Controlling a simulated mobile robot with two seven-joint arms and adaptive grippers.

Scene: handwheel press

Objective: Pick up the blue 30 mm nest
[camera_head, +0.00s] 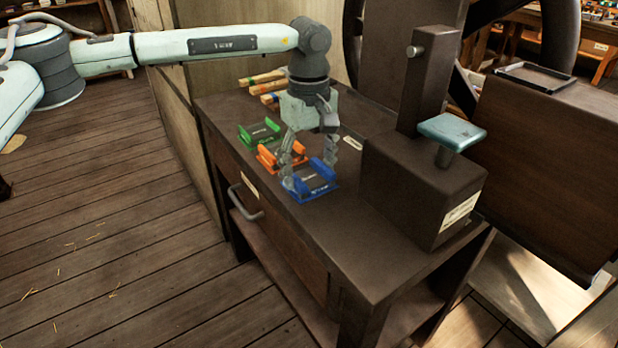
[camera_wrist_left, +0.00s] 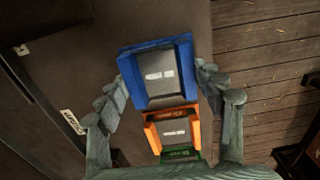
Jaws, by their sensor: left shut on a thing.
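The blue nest (camera_head: 314,181) is the nearest of three coloured nests in a row on the dark wooden bench top. It also shows in the left wrist view (camera_wrist_left: 160,76), where its label is too small to read. My left gripper (camera_head: 310,178) comes down from above and is shut on the blue nest, with one finger at each side of it. The nest looks level and at or very near the bench surface; I cannot tell whether there is a gap under it. My right gripper is in neither view.
The orange nest (camera_head: 277,157) sits just behind the blue one, and the green nest (camera_head: 259,132) behind that. Wooden-handled pieces (camera_head: 262,78) lie at the back of the bench. The press (camera_head: 424,180) with its pale pad (camera_head: 452,130) stands close on the right.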

